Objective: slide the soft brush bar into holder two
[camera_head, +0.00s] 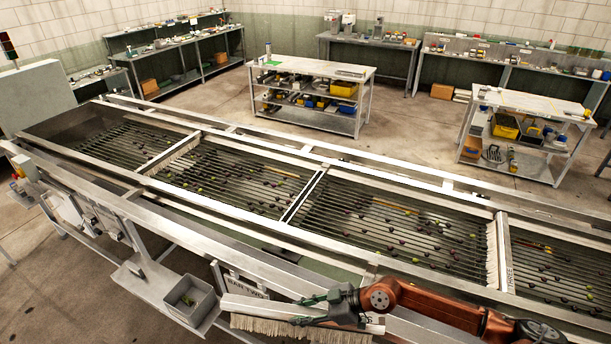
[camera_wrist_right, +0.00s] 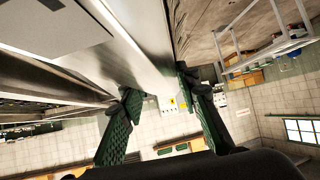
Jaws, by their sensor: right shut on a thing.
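The soft brush bar (camera_head: 258,312) has a pale metal back and cream bristles hanging down. My right gripper (camera_head: 318,300) is shut on its back, right of the bar's middle, near the machine's front side. In the right wrist view, the green-padded fingers of my right gripper (camera_wrist_right: 162,90) are on either side of a pale metal bar (camera_wrist_right: 150,50). Holder two seems to be the bare cross divider (camera_head: 303,196) at the middle of the roller bed, with no bristles visible on it. My left gripper is not in view.
Bristled bars stand across the bed at the left (camera_head: 172,155) and right (camera_head: 492,252), the latter by a "THREE" label (camera_head: 509,266). A "BAR TWO" sign (camera_head: 246,286) stands behind the held bar. A grey bin (camera_head: 188,301) sits left. Small fruits lie on the rollers (camera_head: 400,232).

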